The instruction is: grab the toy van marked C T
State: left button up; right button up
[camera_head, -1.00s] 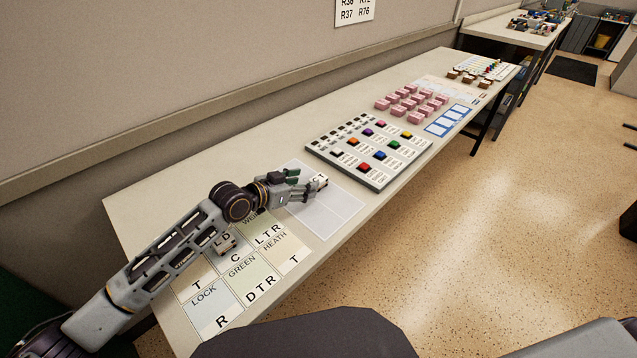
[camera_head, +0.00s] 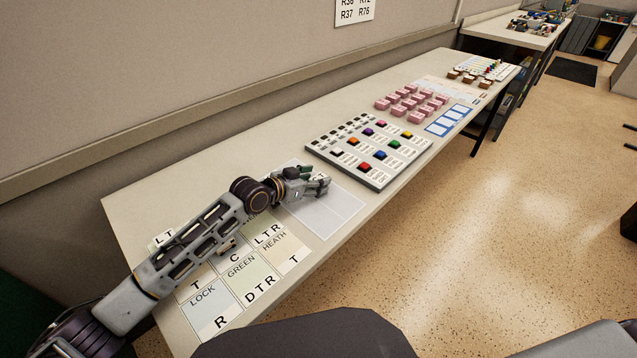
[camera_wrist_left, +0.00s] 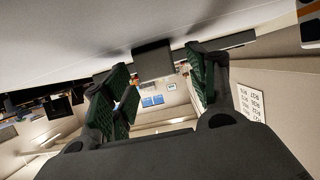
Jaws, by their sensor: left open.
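My left gripper (camera_head: 318,187) is low over the plain pale mat (camera_head: 330,215) in the head view, at the mat's far part. It hides the toy van marked C T there, so the marking cannot be read now. In the left wrist view, which looks upside down, a shaded grey block (camera_wrist_left: 153,60), seemingly the van, stands against the pale tabletop between the two green-padded fingers of the open left gripper (camera_wrist_left: 160,74). There are gaps on both sides, and the fingers do not appear closed on it. My right gripper is not in view.
A button panel (camera_head: 368,150) with coloured keys lies just beyond the mat. Pink blocks (camera_head: 418,116) and a blue-framed card (camera_head: 448,120) lie farther along. Lettered cards (camera_head: 245,270) lie under my left arm. The wall runs along the table's left side.

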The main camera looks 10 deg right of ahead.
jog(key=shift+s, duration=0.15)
pick_arm(q)
jog(key=c, duration=1.1)
jog(key=shift+r, duration=0.1)
jog(key=shift+r, duration=0.6)
notch_tip(320, 180, up, 7)
jog(key=shift+f+p, duration=0.1)
jog(key=shift+p, duration=0.55)
jog(key=shift+r, duration=0.9)
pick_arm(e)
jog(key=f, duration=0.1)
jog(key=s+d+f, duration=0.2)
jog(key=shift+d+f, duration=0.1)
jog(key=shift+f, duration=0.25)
